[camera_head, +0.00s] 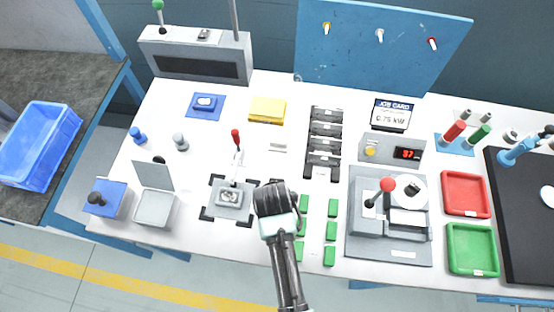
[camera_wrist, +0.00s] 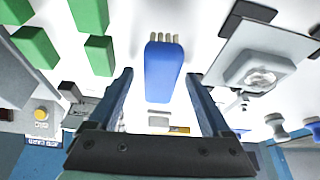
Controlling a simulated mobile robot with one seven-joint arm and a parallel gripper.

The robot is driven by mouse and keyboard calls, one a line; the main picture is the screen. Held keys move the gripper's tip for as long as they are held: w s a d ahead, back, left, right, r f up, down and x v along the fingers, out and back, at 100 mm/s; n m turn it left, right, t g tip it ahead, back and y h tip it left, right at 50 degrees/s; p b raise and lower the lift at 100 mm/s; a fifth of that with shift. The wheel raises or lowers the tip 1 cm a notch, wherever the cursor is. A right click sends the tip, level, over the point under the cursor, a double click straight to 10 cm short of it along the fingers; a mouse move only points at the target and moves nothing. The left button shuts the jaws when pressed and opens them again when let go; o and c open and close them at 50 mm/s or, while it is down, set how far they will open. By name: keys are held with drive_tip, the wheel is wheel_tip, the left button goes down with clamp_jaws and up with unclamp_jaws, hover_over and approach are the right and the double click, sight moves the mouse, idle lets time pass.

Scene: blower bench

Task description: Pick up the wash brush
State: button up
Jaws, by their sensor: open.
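The wash brush (camera_wrist: 165,75), a blue block-shaped handle with a row of pale bristle tufts at its top end, shows in the wrist view over the white bench top. My gripper (camera_wrist: 159,78) is open, with one finger on each side of the brush in that picture and a gap to both. How far the fingertips are above it I cannot tell. In the head view my gripper (camera_head: 276,200) is over the front middle of the bench, its fingertips hidden, and it hides the brush.
A grey fixture plate (camera_head: 233,199) with a red-handled clamp stands left of my gripper. Several green blocks (camera_head: 331,231) lie close on the right. Further right is a grey press with a red knob (camera_head: 388,184), then red (camera_head: 465,193) and green (camera_head: 472,248) trays. A black rack (camera_head: 324,142) stands behind.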

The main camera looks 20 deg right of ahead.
drive_tip(key=shift+f, duration=0.25)
idle(0.3)
drive_tip(key=shift+c, duration=0.3)
clamp_jaws()
wheel_tip(320, 180, up, 11)
drive_tip(key=shift+f, duration=0.2)
idle(0.4)
